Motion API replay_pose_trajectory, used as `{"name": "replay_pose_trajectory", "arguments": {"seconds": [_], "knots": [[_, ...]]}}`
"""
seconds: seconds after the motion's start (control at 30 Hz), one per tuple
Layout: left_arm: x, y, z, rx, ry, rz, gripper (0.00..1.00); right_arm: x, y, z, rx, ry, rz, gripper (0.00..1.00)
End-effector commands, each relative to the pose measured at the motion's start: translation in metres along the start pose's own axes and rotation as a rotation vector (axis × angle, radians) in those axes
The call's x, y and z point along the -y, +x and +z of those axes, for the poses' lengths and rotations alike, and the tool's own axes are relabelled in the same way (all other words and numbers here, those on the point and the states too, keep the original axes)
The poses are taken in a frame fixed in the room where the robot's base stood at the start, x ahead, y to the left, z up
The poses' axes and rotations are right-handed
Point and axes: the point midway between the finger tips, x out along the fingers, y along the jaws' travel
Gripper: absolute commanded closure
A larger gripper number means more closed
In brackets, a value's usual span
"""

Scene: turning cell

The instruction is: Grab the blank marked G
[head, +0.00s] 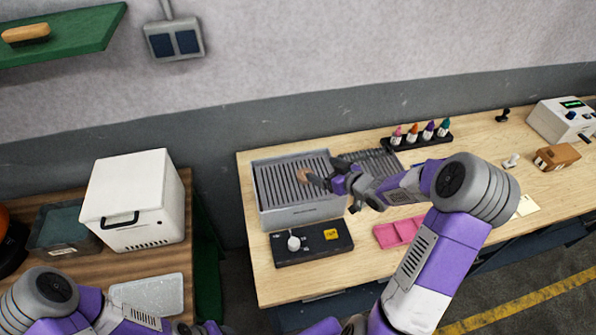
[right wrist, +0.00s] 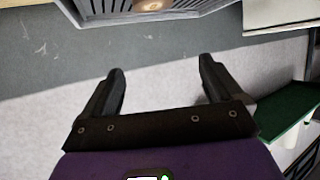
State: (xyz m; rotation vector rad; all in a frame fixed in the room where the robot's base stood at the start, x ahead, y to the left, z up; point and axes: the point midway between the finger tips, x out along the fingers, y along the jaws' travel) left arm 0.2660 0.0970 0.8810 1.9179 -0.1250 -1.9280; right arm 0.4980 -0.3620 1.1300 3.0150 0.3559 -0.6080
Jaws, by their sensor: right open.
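A round copper-brown piece (head: 304,174) sits at the slotted top of a grey box (head: 290,214) on the wooden bench. It also shows, cut off, at the top edge of the right wrist view (right wrist: 150,5). I cannot read any letter on it, so I cannot tell whether it is the blank marked G. My right gripper (head: 326,173) is over the box, just right of this piece. In the right wrist view its two fingers (right wrist: 162,72) are apart with nothing between them. My left arm shows at the lower left, but its gripper is out of sight.
A black control panel (head: 312,243) lies in front of the box. A pink tray (head: 398,232) is to its right. A rack of several coloured bottles (head: 416,140) stands behind. A white cooler-like box (head: 133,200) stands on the left table.

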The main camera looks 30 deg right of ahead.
Motion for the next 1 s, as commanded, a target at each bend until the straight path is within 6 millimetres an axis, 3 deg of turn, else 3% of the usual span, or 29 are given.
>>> {"name": "replay_pose_trajectory", "arguments": {"seconds": [0.03,0.43,0.77,1.0], "knots": [[0.005,0.013,0.000,0.001,0.000,0.000,0.57,0.000,0.005,0.013,0.001,0.000,0.000,0.07],[0.023,0.060,-0.002,0.001,-0.001,0.000,0.57,0.000,0.025,0.059,0.001,0.001,0.000,0.07],[0.024,0.064,-0.003,0.001,0.000,0.000,0.57,0.001,0.053,0.061,0.000,0.001,-0.002,0.07],[0.025,0.066,-0.003,0.000,0.000,0.000,0.57,0.001,0.088,0.061,-0.001,0.001,-0.002,0.07]]}}
